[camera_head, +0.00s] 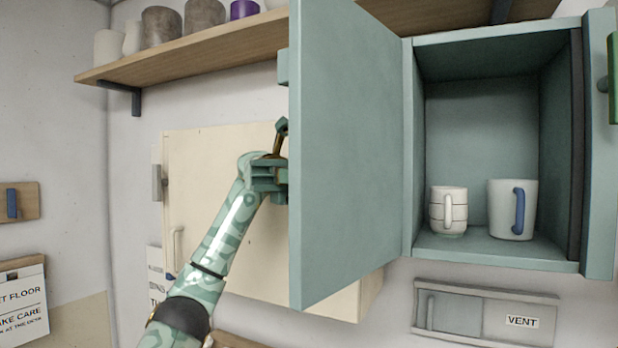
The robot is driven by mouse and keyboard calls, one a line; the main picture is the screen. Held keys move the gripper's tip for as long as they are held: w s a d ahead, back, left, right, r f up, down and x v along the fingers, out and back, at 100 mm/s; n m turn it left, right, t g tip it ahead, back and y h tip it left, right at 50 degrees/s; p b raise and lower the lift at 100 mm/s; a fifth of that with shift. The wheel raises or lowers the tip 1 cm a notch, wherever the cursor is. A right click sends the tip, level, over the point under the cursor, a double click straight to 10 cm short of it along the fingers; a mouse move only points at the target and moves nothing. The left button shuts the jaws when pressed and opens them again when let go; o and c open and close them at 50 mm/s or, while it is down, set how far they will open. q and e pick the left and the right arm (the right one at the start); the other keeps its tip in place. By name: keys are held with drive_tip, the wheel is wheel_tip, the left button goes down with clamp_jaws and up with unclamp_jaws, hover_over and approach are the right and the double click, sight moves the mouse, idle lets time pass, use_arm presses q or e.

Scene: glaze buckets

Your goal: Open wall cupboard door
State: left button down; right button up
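The teal wall cupboard (480,130) hangs at the right, its interior in plain view. Its door (345,150) stands swung out wide from the left side of the frame. A small teal block (283,67) sticks out past the door's free edge. My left gripper (281,150) is at that free edge, around mid-height, on the left side of the door. Its fingers are partly hidden, so I cannot tell whether they touch the door or how far apart they are. My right gripper is out of view.
A stack of white cups (448,210) and a white mug with a blue handle (511,210) stand inside the cupboard. A wooden shelf (190,52) with several pots is above left. A cream cabinet (205,190) lies behind my arm. A vent panel (485,312) sits below.

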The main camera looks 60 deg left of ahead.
use_arm(q)
drive_tip(key=shift+a, duration=0.25)
drive_tip(key=c, duration=1.8)
unclamp_jaws()
